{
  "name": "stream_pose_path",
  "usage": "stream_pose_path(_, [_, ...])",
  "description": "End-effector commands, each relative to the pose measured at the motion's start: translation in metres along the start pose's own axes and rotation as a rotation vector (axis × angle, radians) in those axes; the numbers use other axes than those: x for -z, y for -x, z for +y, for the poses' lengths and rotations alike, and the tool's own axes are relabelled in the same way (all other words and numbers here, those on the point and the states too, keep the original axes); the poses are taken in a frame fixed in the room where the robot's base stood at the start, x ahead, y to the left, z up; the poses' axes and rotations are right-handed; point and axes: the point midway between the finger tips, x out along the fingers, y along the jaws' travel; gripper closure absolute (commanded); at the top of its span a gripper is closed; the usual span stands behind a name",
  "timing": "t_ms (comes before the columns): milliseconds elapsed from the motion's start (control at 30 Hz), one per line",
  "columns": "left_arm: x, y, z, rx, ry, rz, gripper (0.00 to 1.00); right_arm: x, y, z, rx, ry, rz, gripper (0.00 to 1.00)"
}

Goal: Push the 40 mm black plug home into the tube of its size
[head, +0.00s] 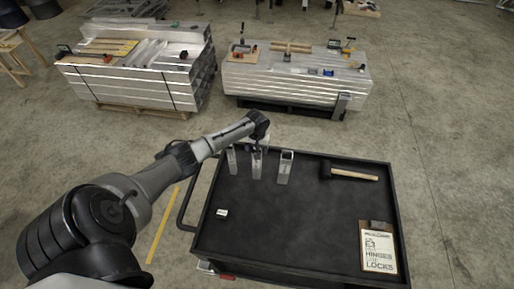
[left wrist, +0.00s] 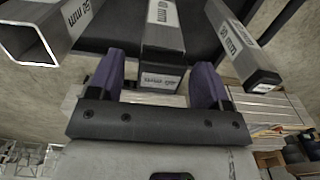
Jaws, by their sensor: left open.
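Three square aluminium tubes of different sizes lie at the far left of the black cart, their ends toward my left gripper. The middle tube (head: 257,166) also shows in the left wrist view (left wrist: 162,28). A black plug (left wrist: 160,80) with a white label is at its mouth; whether a gap is left there I cannot tell, and its size is unclear. My left gripper (left wrist: 160,64) is open, its purple fingers on either side of this tube end, holding nothing. In the head view, the gripper is mostly hidden by my wrist. My right gripper is not in view.
The widest tube (head: 284,170) has an open mouth; the narrowest tube (head: 232,160) has a black end. Another small labelled block (head: 222,213) lies on the cart top (head: 290,225). A mallet (head: 350,173) and a clipboard (head: 378,248) lie right. The middle is clear.

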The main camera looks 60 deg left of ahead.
Motion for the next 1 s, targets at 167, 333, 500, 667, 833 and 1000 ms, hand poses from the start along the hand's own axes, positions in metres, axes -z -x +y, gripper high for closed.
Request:
stream_pose_path(167, [0.0,0.0,0.0,0.0,0.0,0.0,0.29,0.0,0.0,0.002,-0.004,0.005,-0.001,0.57])
stream_pose_path(333, [0.001,0.011,0.0,-0.001,0.0,0.002,0.29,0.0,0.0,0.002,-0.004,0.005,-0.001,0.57])
stream_pose_path(500, [0.001,0.04,0.0,-0.002,-0.002,0.004,0.29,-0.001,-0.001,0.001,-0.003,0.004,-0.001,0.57])
stream_pose_path(667, [0.001,0.073,0.0,-0.001,-0.002,0.004,0.29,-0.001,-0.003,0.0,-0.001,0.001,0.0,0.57])
stream_pose_path(833, [0.001,0.102,0.0,-0.001,-0.001,0.002,0.29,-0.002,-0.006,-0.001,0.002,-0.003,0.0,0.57])
stream_pose_path(1000, [0.001,0.124,0.0,-0.001,0.0,0.002,0.29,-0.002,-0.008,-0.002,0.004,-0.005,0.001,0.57])
